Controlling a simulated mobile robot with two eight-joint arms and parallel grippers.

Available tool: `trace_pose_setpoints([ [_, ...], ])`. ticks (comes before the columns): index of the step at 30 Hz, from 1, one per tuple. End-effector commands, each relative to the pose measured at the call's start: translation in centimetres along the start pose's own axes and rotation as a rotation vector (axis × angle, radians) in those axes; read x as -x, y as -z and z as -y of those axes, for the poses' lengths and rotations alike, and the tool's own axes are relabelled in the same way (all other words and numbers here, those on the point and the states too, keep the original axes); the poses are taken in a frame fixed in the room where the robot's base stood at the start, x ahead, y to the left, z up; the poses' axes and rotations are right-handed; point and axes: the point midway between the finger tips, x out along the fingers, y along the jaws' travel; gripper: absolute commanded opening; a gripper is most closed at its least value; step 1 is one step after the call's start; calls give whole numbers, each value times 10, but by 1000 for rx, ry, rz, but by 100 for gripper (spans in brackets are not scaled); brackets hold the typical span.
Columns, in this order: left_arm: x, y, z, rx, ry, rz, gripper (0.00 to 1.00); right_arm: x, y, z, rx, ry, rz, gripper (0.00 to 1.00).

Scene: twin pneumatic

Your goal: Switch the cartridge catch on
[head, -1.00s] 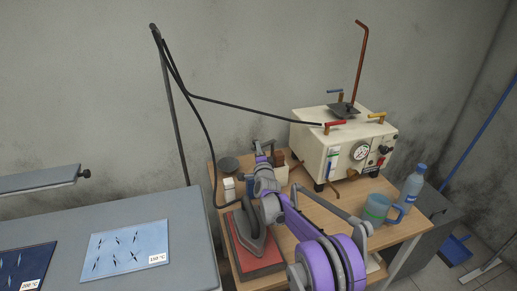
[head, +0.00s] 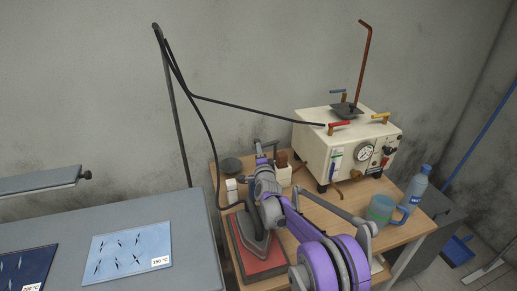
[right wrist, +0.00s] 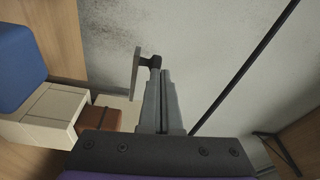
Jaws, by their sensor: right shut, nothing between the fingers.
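My right gripper (head: 262,150) is above the back of the wooden table, close to the wall. In the right wrist view its two fingers (right wrist: 164,80) are shut together with nothing between them. A flat grey plate on a dark knob (right wrist: 153,62) shows at the fingertips, slightly left; I cannot tell if they touch. No part is clearly readable as the cartridge catch, so its state cannot be told. A cream machine (head: 312,152) with a gauge, coloured handles and switches stands right of the gripper. My left gripper is not in view.
An iron (head: 256,240) rests on a red pad (head: 272,262) beneath my right arm. A black cable hangs from a pole (head: 174,110). A grey press table (head: 190,225) is left.

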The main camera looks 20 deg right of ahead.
Motion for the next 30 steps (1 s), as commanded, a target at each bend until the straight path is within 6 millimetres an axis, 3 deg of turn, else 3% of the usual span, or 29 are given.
trace_pose_setpoints([
  [9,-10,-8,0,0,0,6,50,65,0,-1,-1,0,1,0],
  [13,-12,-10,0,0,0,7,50,83,0,-1,1,0,1,0],
  [18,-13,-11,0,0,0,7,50,94,0,0,0,0,0,0],
  [30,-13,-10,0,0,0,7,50,97,-1,2,11,-7,7,0],
])
